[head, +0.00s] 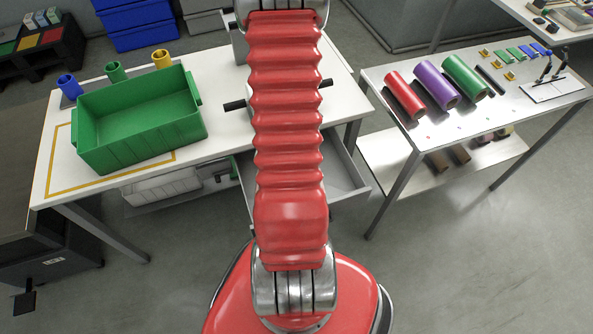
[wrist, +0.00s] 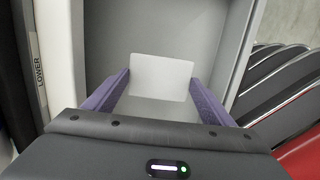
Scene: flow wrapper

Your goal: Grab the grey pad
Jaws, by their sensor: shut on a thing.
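The grey pad (wrist: 160,72) is a flat, pale grey rectangle in the wrist view, inside an open drawer (wrist: 108,40). My gripper (wrist: 158,88) has its two purple fingers at the left and right edges of the pad and is shut on it. The drawer has pale grey walls, and a label reading LOWER shows at its left. In the head view the open drawer (head: 347,182) juts from under the white table, right of my red arm. My gripper and the pad are hidden there behind the arm. I cannot tell whether the pad is clear of the drawer floor.
The drawer's walls stand close around my gripper. On the white table (head: 222,150) are a green bin (head: 140,150) and blue, green and yellow cups behind it. A side table (head: 470,130) at right holds red, purple and green rolls. Floor between the tables is clear.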

